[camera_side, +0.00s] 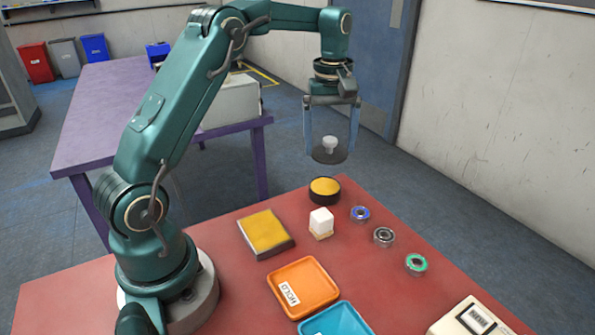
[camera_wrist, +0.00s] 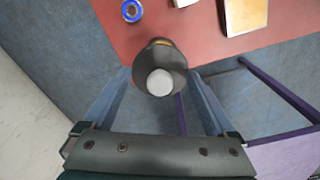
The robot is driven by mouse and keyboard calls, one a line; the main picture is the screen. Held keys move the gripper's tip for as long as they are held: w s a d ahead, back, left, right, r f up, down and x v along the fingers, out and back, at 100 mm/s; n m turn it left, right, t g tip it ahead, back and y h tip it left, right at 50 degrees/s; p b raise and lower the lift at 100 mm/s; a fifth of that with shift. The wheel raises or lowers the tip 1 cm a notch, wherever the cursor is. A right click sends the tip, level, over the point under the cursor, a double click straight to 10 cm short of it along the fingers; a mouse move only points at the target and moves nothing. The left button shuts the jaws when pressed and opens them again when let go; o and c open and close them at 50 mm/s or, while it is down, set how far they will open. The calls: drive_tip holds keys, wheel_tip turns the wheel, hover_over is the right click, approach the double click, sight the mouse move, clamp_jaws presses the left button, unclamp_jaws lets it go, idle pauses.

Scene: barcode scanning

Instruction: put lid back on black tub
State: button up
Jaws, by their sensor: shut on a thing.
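The lid is a dark grey disc (camera_side: 322,158) with a pale knob. My gripper (camera_side: 330,150) is shut on the lid and holds it in the air, roughly level, knob up. The black tub (camera_side: 325,196) is short and round, with yellow showing inside its rim. It stands open near the red table's far corner, below the lid with a clear gap. In the wrist view the lid (camera_wrist: 160,58) sits between the fingertips and covers most of the tub; a sliver of yellow (camera_wrist: 161,42) shows past it. How well they line up is hard to tell.
On the red table (camera_side: 215,235) are a white block (camera_side: 321,221), a yellow-topped slab (camera_side: 265,231) and ring-shaped parts in blue (camera_side: 360,214), dark (camera_side: 384,236) and green (camera_side: 416,263). An orange HOLD tray (camera_side: 322,278), blue tray (camera_side: 345,318) and beige box (camera_side: 465,318) are nearer.

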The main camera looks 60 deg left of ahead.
sight(327, 149)
drive_tip(key=shift+w+a+f, duration=0.35)
drive_tip(key=shift+a+f, duration=0.2)
drive_tip(key=shift+f, duration=0.15)
drive_tip(key=shift+s+f+n, duration=0.15)
drive_tip(key=shift+f+n, duration=0.15)
drive_tip(key=shift+f, duration=3.1)
drive_tip(key=shift+f, duration=0.15)
drive_tip(key=o, duration=1)
drive_tip(key=shift+r, duration=3.55)
